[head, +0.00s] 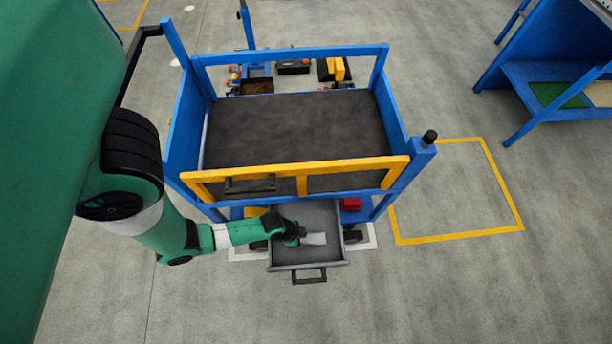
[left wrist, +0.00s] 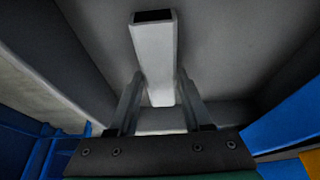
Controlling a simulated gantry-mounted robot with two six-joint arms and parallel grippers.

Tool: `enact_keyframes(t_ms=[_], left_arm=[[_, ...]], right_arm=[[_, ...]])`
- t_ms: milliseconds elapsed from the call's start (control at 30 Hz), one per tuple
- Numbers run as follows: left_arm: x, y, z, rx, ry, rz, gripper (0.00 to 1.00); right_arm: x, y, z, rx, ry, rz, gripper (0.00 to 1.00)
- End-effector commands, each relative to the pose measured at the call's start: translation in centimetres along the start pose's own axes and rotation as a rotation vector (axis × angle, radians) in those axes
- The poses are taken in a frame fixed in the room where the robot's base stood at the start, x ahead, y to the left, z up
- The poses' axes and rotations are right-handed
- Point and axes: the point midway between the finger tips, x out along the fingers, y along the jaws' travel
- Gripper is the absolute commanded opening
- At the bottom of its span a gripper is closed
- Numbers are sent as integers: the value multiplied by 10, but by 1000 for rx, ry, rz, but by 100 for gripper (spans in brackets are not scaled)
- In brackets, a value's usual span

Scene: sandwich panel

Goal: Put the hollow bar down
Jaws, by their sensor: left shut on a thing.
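The hollow bar (left wrist: 154,62) is light grey with a square open end, seen in the left wrist view. My left gripper (left wrist: 160,90) has its two fingers on either side of the bar and is shut on it. In the head view the bar (head: 315,239) sticks out to the right of my left gripper (head: 299,238), inside or just over the open grey drawer (head: 297,264). I cannot tell whether the bar touches the drawer floor. My right gripper is not in view.
The blue cart (head: 290,56) with a dark top panel and yellow front rail (head: 303,168) stands behind and above the drawer. A red block (head: 351,204) lies beside the drawer. Yellow floor lines (head: 460,238) mark free floor to the right.

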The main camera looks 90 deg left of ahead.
Motion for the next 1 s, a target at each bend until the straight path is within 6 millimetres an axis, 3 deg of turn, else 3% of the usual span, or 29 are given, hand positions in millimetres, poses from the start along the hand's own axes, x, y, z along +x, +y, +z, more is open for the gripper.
enact_keyframes(t_ms=[67, 100, 267, 633, 1000], left_arm=[[3, 0, 1, 0, 1, 0, 0], [2, 0, 1, 0, 0, 0, 53], [2, 0, 1, 0, 0, 0, 79], [-8, 0, -1, -1, 0, 0, 79], [-93, 0, -2, -4, 0, -1, 79]], right_arm=[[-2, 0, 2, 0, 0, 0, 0], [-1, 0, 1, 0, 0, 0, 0], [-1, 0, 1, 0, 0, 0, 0], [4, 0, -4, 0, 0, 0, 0], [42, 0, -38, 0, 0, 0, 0]])
